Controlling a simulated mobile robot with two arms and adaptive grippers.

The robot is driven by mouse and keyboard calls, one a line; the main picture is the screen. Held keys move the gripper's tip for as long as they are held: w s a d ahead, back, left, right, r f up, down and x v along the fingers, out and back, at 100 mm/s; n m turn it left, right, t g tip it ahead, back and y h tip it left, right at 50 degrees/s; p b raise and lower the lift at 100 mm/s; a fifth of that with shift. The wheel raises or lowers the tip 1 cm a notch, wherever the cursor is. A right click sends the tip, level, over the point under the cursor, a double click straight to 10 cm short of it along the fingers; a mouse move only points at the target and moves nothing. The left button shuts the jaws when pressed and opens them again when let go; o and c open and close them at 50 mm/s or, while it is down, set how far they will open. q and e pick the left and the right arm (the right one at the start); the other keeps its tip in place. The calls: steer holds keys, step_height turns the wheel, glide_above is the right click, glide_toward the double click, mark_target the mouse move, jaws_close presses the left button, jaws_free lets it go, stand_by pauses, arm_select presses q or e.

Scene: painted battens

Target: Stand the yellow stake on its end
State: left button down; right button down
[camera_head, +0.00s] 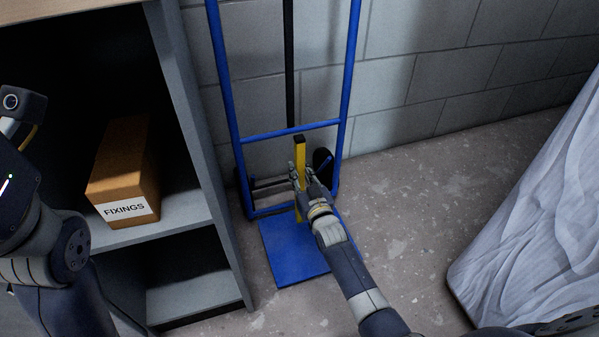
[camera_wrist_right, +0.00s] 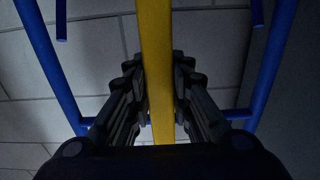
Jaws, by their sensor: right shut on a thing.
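The yellow stake (camera_head: 300,150) has a dark top end and stands close to upright in the head view, over the blue toe plate of a hand truck. My right gripper (camera_head: 299,178) is shut on the stake along its length. In the right wrist view the stake (camera_wrist_right: 155,60) runs between the two fingers of the right gripper (camera_wrist_right: 160,95). The stake's lower part is partly behind the gripper, and I cannot tell whether its bottom end touches the plate. My left arm is at the left edge of the head view, but its gripper fingers do not show.
The blue hand truck (camera_head: 229,90) stands against the grey block wall (camera_head: 430,60). Its toe plate (camera_head: 290,262) lies on the floor. A cardboard box marked FIXINGS (camera_head: 125,170) sits on a grey shelf unit (camera_head: 205,150) at left. A pale draped sheet (camera_head: 530,230) is at right. Floor between is clear.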

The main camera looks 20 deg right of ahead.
stand_by(0.4)
steer(key=c, duration=1.4)
jaws_free()
steer(key=shift+o, duration=0.2)
steer(key=o, duration=0.4)
steer(key=shift+f, duration=0.1)
steer(key=shift+c, duration=0.2)
